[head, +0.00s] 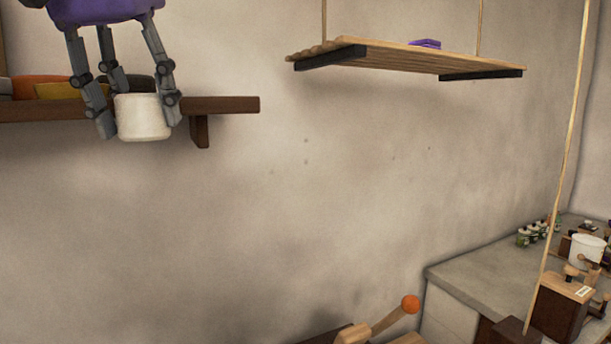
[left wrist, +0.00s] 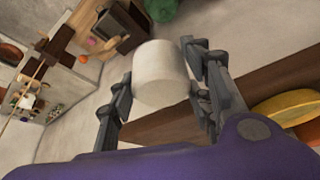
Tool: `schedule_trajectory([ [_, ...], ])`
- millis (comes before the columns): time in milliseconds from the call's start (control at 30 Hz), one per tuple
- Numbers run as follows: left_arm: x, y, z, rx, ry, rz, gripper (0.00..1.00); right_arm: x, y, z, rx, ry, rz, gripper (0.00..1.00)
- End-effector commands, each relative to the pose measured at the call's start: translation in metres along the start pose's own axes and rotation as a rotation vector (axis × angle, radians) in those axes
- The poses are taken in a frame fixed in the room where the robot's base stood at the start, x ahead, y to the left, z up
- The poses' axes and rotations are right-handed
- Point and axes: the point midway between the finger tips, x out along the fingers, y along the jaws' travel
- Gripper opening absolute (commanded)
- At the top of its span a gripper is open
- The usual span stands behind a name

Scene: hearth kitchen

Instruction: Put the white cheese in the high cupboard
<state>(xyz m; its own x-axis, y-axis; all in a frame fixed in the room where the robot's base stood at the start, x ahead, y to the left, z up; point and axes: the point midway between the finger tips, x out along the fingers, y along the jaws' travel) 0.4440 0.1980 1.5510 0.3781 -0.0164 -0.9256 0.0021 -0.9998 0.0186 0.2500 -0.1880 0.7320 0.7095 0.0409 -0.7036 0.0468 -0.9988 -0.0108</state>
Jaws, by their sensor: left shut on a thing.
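The white cheese (head: 143,117) is a short white cylinder in the upper left of the head view. My left gripper (head: 138,115) is shut on it, with its grey fingers pointing down around its sides. The cheese is held in front of a dark wooden wall shelf (head: 225,104); I cannot tell how far apart they are. In the left wrist view the cheese (left wrist: 160,75) sits between the fingers of my left gripper (left wrist: 163,92). No high cupboard is recognisable in these views. My right gripper is not in view.
Orange, yellow and dark things stand on the dark shelf behind the gripper. A hanging wooden shelf (head: 400,58) with a small purple thing (head: 425,44) is at the upper right. A grey counter (head: 480,272) with several items is at the lower right. Bare wall lies between.

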Motion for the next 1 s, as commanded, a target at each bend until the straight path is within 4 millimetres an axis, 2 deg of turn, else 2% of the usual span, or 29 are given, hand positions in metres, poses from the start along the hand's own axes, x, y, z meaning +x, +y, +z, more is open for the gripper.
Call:
schedule_trajectory([
  [33,0.027,-0.001,0.011,0.003,-0.008,-0.002,0.15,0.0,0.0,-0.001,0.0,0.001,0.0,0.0],
  [100,0.06,0.001,0.023,0.004,-0.007,-0.001,0.15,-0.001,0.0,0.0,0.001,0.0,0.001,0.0],
  [600,0.289,0.016,0.106,0.009,-0.008,0.004,0.15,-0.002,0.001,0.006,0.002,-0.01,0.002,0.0],
  [800,0.357,0.02,0.131,0.01,-0.006,0.006,0.15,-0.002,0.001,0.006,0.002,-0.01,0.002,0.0],
  [1000,0.409,0.024,0.148,0.014,-0.001,0.007,0.15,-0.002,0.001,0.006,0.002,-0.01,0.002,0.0],
])
